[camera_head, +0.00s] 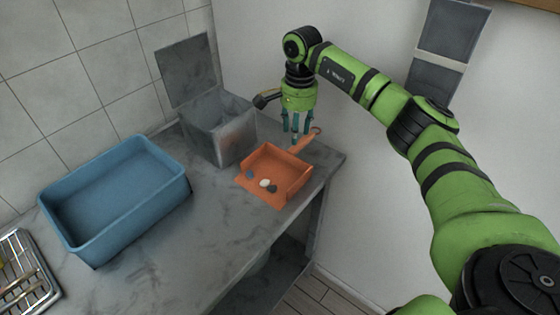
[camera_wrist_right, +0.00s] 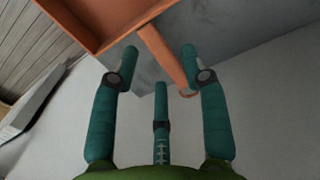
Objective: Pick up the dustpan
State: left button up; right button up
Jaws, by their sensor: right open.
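The orange dustpan (camera_head: 285,172) lies on the grey counter near its right end, with a few small dark and pale pieces (camera_head: 264,183) in it. Its handle (camera_head: 304,141) points toward the back wall. My right gripper (camera_head: 297,138) is above the handle with its teal fingers pointing down. In the right wrist view the dustpan (camera_wrist_right: 100,22) is at the top, and its handle (camera_wrist_right: 163,55) runs between the spread fingers of the open gripper (camera_wrist_right: 160,62). I cannot tell whether any finger touches the handle. My left gripper is not in view.
A grey bin (camera_head: 222,138) with a raised lid stands left of the dustpan. A blue tub (camera_head: 70,240) is further left, and a metal rack (camera_head: 30,270) is at the left edge. The counter between tub and dustpan is clear. The wall is close behind the gripper.

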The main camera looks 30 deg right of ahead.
aim_at(300, 145)
jog(key=shift+s+d+f, duration=0.15)
jog(key=shift+d+f, duration=0.05)
jog(key=shift+d, duration=0.2)
jog(key=f, duration=0.1)
jog(key=f+p, duration=0.1)
jog(key=f, duration=0.1)
jog(key=f+p, duration=0.1)
jog(key=f, duration=0.1)
jog(key=shift+s+d+f, duration=0.15)
jog(key=shift+d, duration=0.15)
jog(key=shift+f, duration=0.5)
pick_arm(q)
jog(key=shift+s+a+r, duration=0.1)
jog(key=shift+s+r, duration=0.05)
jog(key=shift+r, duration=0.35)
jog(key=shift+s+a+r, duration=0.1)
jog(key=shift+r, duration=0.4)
pick_arm(e)
grip_shut()
